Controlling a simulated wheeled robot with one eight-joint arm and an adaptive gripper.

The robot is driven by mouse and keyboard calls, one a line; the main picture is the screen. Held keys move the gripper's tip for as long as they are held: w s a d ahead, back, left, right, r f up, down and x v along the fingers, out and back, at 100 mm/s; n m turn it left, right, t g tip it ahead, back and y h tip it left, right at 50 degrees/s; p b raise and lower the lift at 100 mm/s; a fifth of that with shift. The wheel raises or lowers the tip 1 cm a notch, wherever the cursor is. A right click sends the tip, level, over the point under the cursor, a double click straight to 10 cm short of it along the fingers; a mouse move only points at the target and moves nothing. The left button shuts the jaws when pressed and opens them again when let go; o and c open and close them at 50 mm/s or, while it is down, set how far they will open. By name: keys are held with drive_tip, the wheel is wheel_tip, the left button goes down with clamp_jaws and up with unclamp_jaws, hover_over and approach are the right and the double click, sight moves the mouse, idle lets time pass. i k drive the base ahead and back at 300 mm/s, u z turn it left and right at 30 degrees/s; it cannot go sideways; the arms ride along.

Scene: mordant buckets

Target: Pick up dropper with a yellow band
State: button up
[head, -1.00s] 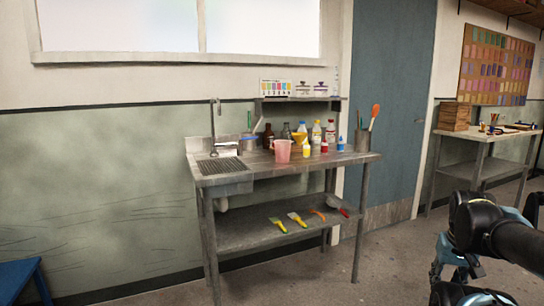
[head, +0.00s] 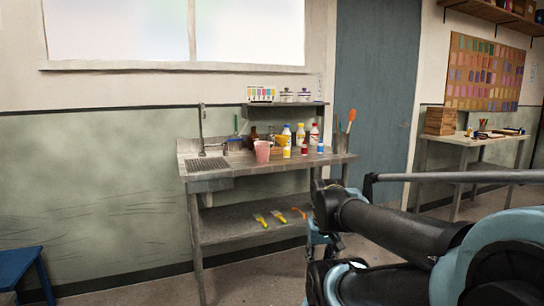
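Several small bottles stand at the front of the sink bench (head: 245,172). One has a yellow part (head: 286,152), one a red part (head: 304,149) and one a blue cap (head: 320,147). I cannot make out a dropper with a yellow band for certain; the small yellow-marked bottle is the closest match. My gripper (head: 319,238) is low in front of the bench's right side, partly covered by my arm and well apart from the bottles. Its fingers are too unclear to tell whether they are open, and I see nothing held.
A pink cup (head: 262,152) stands left of the small bottles, with larger bottles (head: 300,133) behind. Yellow-handled brushes (head: 260,220) lie on the lower shelf. A blue stool (head: 20,268) is at the left. Floor in front of the bench is clear.

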sight(287, 151)
drive_tip(key=u, duration=0.05)
drive_tip(key=i, duration=1)
drive_tip(key=z, duration=0.05)
